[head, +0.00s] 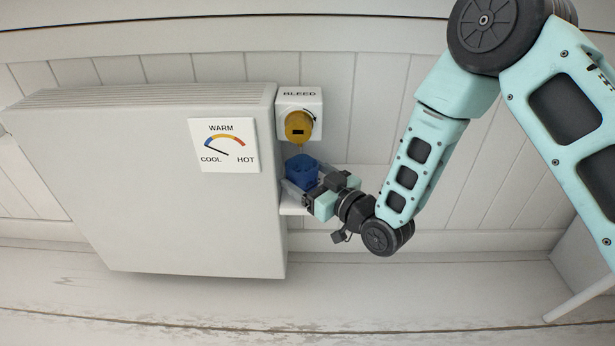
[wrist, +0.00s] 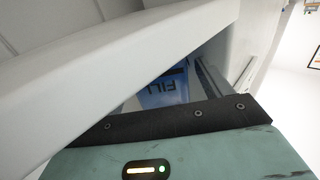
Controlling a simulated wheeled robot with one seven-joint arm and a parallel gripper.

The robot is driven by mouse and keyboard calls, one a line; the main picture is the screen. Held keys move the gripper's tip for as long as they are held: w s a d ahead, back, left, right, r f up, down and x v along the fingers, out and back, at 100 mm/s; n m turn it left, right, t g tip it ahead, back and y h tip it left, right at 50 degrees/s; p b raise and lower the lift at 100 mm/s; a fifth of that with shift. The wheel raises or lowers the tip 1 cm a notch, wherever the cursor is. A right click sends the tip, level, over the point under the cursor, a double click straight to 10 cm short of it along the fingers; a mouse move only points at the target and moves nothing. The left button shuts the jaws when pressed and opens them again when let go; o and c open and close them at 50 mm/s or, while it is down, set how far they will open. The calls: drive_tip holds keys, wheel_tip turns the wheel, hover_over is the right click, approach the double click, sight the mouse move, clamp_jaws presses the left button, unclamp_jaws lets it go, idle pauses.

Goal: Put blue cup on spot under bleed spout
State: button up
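The blue cup (head: 302,170) is just below the yellow bleed spout (head: 299,126), at the shelf beside the radiator. My gripper (head: 306,182) reaches in from the lower right, with a finger on each side of the cup, and appears shut on it. In the wrist view the cup (wrist: 165,88) shows a blue face with "FILL" on it, close to one grey finger (wrist: 211,78). The other finger is hidden there. The marked spot is hidden, and I cannot tell whether the cup's base touches the shelf.
The white radiator (head: 140,190) with its cool-warm-hot gauge (head: 224,145) stands close left of the cup. A white shelf (head: 292,209) shows below the gripper. A broad white edge (wrist: 130,75) crosses the wrist view close to the gripper.

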drive_tip(key=shift+r, duration=0.15)
drive_tip(key=p+v, duration=0.4)
drive_tip(key=v, duration=0.8)
drive_tip(key=s+a+r+n+g+h, duration=0.1)
drive_tip(key=a+r+g+h, duration=0.25)
drive_tip(key=g, duration=0.25)
drive_tip(key=s+d+r+m+g+h, duration=0.1)
drive_tip(key=s+d+r+g+h, duration=0.2)
drive_tip(key=s, duration=0.7)
drive_tip(key=s+d+r+m+g+h, duration=0.1)
drive_tip(key=s+d+r+g+h, duration=0.3)
drive_tip(key=s, duration=0.7)
wheel_tip(320, 180, up, 3)
drive_tip(key=shift+d+f+h, duration=0.2)
drive_tip(key=shift+d+h, duration=0.35)
drive_tip(key=shift+d, duration=0.45)
